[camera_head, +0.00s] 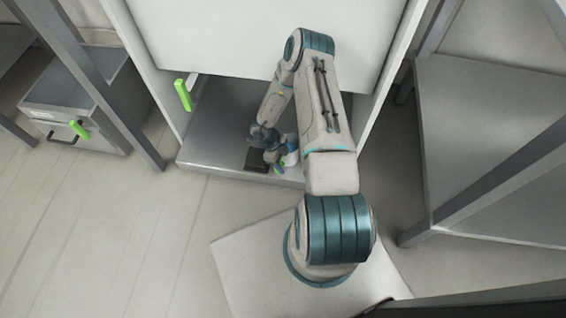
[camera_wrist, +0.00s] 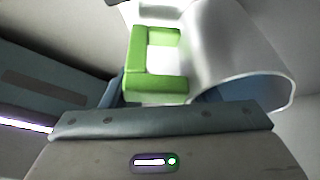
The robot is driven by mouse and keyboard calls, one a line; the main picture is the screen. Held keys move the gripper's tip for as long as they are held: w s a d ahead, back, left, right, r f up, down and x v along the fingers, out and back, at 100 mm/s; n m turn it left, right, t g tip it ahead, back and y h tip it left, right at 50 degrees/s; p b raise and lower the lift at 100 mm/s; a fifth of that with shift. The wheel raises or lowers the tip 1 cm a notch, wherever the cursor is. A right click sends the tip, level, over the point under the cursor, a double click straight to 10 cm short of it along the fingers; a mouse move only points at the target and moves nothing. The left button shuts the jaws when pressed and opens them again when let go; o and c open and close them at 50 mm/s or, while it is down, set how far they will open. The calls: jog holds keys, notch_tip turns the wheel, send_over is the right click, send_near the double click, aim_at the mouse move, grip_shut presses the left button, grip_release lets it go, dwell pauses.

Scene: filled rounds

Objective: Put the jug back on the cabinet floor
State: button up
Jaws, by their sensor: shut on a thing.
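The jug has a pale grey, open-ended round body and a square green handle. In the wrist view the jug (camera_wrist: 235,45) fills the upper right, with its handle (camera_wrist: 150,84) just beyond my gripper. In the head view the jug (camera_head: 291,152) is small and partly hidden by my arm, low over the front of the cabinet floor (camera_head: 215,140). My gripper (camera_head: 277,161) is shut on the jug at its green handle; the fingertips are mostly hidden. I cannot tell whether the jug touches the floor.
A dark flat square (camera_head: 257,160) lies on the cabinet floor left of my gripper. A white panel (camera_head: 240,35) hangs above the opening, with a green handle (camera_head: 183,95) at its left. A drawer unit (camera_head: 75,105) stands left, a grey table (camera_head: 490,130) right.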

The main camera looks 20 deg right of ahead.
jog(key=o, duration=1.4)
jog(key=shift+o, duration=0.2)
jog(key=p+v, duration=0.4)
jog(key=v, duration=0.8)
jog(key=shift+s+d, duration=0.1)
